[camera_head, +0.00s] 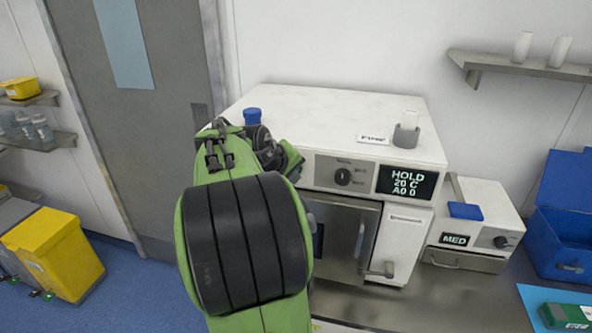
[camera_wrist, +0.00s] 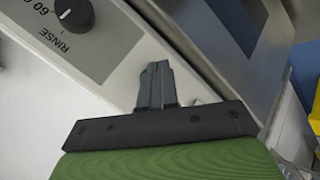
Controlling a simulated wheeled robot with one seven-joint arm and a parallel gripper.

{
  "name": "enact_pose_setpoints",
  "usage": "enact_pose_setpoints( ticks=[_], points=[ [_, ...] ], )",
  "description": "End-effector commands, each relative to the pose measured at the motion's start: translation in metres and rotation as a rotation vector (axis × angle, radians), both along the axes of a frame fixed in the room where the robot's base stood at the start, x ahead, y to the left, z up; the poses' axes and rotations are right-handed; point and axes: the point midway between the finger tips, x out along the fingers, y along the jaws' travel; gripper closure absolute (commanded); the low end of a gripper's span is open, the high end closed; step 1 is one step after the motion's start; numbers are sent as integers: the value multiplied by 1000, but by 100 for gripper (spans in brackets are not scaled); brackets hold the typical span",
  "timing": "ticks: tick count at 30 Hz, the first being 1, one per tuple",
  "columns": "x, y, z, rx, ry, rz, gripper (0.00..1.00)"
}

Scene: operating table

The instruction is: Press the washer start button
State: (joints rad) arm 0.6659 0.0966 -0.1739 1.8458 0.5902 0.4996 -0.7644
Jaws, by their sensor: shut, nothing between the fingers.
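The washer (camera_head: 410,178) is a white box with a steel door (camera_head: 345,240), a dial (camera_head: 343,177) and a dark display (camera_head: 406,182) reading "HOLD 20 C A0 0". My green and black arm covers the left part of its front in the head view. My gripper (camera_wrist: 157,72) is shut and empty in the wrist view, with its fingertips close to the washer's white front. The dial (camera_wrist: 74,13), marked "RINSE", is at the upper left there. A small green spot shows at the fingertips; I cannot tell whether it is the start button or whether the fingers touch it.
A blue-capped container (camera_head: 253,116) and a grey holder (camera_head: 406,135) stand on the washer's top. A small white unit marked "MED" (camera_head: 470,225) and a blue open box (camera_head: 560,235) are to the right. A yellow bin (camera_head: 60,255) stands at the left.

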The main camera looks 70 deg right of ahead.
Motion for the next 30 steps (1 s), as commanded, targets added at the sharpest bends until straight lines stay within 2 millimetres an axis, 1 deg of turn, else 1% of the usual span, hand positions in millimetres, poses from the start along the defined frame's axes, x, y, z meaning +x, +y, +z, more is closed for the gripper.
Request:
enact_pose_setpoints(
  ticks=[2, 11, 24, 27, 30],
  points=[
    [0, 3, -1, 0, 0, 2, 100],
    [0, 6, 0, 0, -1, 1, 100],
    [-7, 48, -1, 1, 0, 3, 100],
    [-8, 53, 0, 0, 0, 2, 100],
    [-8, 53, 0, 0, 0, 0, 100]
  ],
)
